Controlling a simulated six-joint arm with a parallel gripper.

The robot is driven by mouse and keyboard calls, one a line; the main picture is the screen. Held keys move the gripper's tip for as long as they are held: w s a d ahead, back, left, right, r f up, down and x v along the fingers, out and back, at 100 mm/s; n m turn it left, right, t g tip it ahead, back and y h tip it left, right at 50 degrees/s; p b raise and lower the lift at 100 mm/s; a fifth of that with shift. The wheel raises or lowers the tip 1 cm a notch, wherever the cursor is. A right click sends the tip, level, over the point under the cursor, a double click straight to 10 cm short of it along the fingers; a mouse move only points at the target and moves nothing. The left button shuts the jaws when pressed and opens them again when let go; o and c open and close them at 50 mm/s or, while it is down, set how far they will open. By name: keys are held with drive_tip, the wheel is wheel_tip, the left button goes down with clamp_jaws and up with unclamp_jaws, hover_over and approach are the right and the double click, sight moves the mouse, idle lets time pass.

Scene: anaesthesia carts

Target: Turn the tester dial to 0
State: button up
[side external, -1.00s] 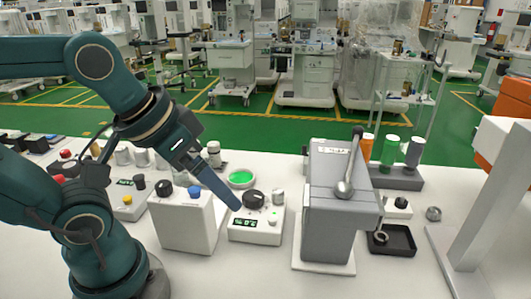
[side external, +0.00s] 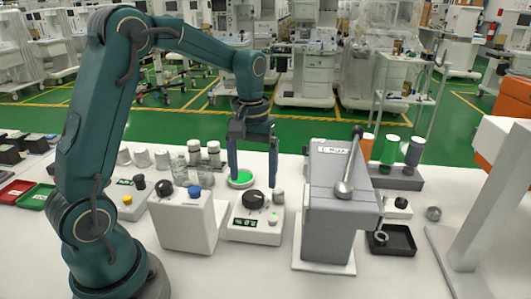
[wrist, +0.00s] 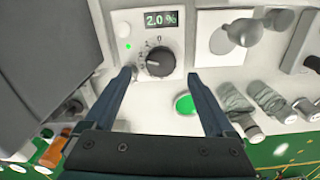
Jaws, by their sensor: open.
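The tester (side external: 243,236) is a white box on the table with a black dial (side external: 253,199) on its sloped top and a small green display (side external: 245,222). In the wrist view the display (wrist: 161,19) reads 2.0 %, and the dial (wrist: 160,62) has a white pointer mark and scale markings around its left and upper side. My gripper (side external: 253,180) points down, open and empty, over the tester's rear part. In the wrist view its fingertips (wrist: 160,75) lie left and right of the dial, slightly towards its lower side. I cannot tell their exact height above it.
A white box with black and blue knobs (side external: 184,224) stands left of the tester. A tall grey unit with a ball-ended lever (side external: 344,188) stands close on the right. A green round dish (side external: 240,180) and several small jars are behind.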

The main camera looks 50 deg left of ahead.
sight(253, 195)
drive_tip(key=shift+f, duration=2.5)
drive_tip(key=c, duration=1.4)
drive_tip(key=shift+o, duration=0.2)
drive_tip(key=shift+m, duration=0.4)
drive_tip(key=m, duration=0.6)
drive_tip(key=shift+a, duration=0.1)
drive_tip(key=m, duration=0.7)
drive_tip(key=o, duration=1.4)
drive_tip(key=shift+c, duration=0.2)
